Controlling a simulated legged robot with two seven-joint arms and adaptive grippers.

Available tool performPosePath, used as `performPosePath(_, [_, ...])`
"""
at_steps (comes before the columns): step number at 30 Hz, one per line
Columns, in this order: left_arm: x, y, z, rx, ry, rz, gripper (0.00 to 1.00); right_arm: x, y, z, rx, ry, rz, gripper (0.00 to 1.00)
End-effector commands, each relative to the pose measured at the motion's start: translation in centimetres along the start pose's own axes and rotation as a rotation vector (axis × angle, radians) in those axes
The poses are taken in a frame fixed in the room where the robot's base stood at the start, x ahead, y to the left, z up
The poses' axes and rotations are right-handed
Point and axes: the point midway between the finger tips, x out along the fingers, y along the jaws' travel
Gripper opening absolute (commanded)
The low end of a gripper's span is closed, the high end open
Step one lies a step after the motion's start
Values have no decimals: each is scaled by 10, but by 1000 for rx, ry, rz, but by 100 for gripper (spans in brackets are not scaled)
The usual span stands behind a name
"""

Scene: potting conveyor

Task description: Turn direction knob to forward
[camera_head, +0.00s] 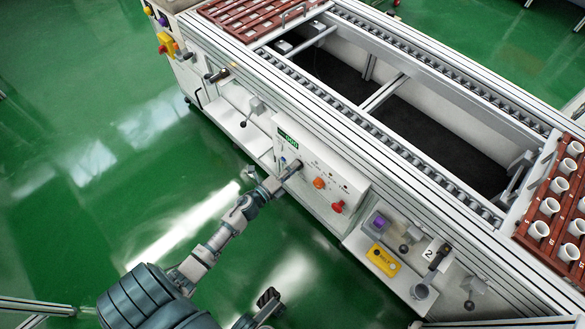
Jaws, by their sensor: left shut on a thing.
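A white control box (345,185) is mounted on the front of the conveyor, with a green display (289,139) at its upper left. An orange knob (319,183) and a red button (338,206) stand out from its face. My left gripper (288,172) reaches the left part of this face and is shut on a small dark knob there. The fingers mostly cover the knob, so its pointing direction cannot be told. A dark part at the bottom centre (268,298) looks like my right gripper; its fingers are not clear.
The conveyor frame with rollers (375,124) runs diagonally behind the box. A red-brown tray with white pots (549,206) is at right. A yellow device (382,259) and a purple-topped button (377,222) sit right of the box. Green floor is open at left.

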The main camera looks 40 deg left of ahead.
Motion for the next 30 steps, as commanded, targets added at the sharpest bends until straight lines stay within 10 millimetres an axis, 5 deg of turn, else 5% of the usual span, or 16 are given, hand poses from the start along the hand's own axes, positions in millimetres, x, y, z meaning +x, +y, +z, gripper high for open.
performPosePath(8, [-3,9,-5,-1,8,15,4,0,1,0,-2,1,0,40])
performPosePath(9, [-3,9,-5,-1,8,15,46,0,1,0,-3,2,0,40])
performPosePath(12, [-3,8,-4,-1,7,13,64,0,1,-1,-3,3,1,40])
performPosePath(23, [-8,3,-2,-1,3,5,64,-1,1,-2,-4,-2,3,40])
performPosePath(30, [-56,4,-2,-2,3,9,64,-1,0,-2,-3,-1,2,40])
